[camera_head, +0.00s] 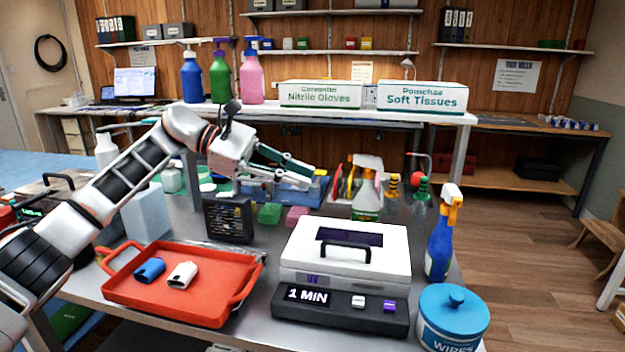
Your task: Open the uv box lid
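The UV box (342,309) stands on the front table, with a dark control front that reads "1 MIN". Its white lid (381,235) is down, with a dark window and a black handle (345,246) on top. My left gripper (296,176) reaches in from the left, above and behind the box's left rear corner. Its fingers are apart, with nothing between them, and it does not touch the lid or handle. My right gripper is not in view.
A red tray (180,312) with a blue and a white phone-like item lies left of the box. A blue spray bottle (438,248) and a blue wipes tub (453,325) stand close on its right. Several bottles and a blue bin (300,193) stand behind it.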

